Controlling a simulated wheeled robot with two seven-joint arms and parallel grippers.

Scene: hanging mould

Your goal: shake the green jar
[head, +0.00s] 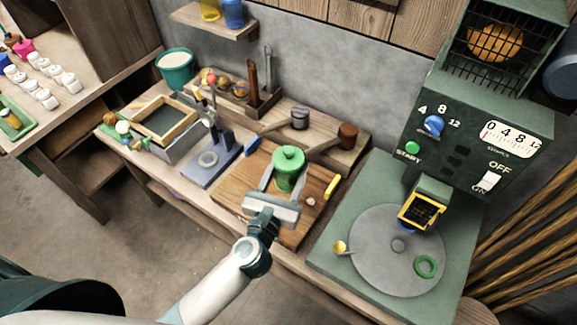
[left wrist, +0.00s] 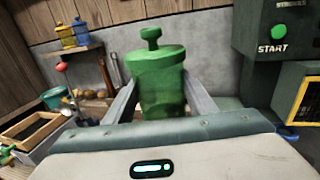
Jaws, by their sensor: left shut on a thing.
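The green jar (head: 288,171) with a knobbed green lid is over the wooden board (head: 235,191) on the bench. My left gripper (head: 283,184) has its two fingers on either side of the jar and is shut on it. In the left wrist view the jar (left wrist: 158,85) stands upright between the fingers, its lid on. Whether its base touches the board is hidden by the gripper. My right gripper is not in view.
A green machine (head: 457,140) with a round grey turntable (head: 385,262) stands to the right. A yellow block (head: 333,187) lies near the board's right edge. A grey press stand (head: 211,160) and a wooden frame (head: 190,124) are to the left. A wall shelf (head: 212,21) is above.

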